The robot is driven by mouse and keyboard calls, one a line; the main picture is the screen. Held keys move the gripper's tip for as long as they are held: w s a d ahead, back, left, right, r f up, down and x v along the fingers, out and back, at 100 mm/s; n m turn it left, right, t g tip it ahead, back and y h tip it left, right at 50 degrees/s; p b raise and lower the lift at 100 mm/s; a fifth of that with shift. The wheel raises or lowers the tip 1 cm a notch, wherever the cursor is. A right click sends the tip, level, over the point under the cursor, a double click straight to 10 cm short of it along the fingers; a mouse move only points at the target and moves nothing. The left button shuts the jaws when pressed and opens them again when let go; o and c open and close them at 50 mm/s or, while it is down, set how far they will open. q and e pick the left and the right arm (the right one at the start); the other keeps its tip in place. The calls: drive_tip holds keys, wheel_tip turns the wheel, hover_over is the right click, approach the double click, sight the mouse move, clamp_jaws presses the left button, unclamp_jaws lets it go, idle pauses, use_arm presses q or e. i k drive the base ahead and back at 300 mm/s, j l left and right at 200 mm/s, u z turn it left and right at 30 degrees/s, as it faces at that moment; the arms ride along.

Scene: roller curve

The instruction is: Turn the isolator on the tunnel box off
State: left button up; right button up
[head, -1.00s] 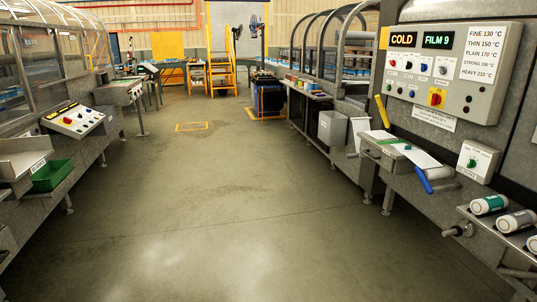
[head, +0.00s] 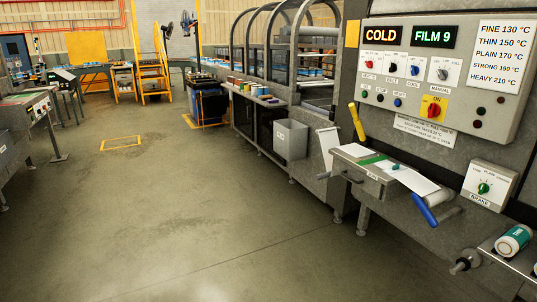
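The tunnel box (head: 375,90) is a light grey control panel on the machine at the right, with lit COLD and FILM 9 displays. The isolator (head: 434,109) is a red rotary knob on a yellow plate at the lower middle of the panel. The plate reads ON above the knob. Several small selector knobs and push buttons sit to its left. Neither of my grippers shows in the head view.
A small brake box (head: 488,185) with a green knob sits lower right. The floor (head: 170,220) in front is clear.

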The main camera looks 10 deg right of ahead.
sight(434, 110)
drive_tip(key=i+l+z, duration=0.15)
drive_tip(key=i+z, duration=0.75)
drive_tip(key=i, duration=0.15)
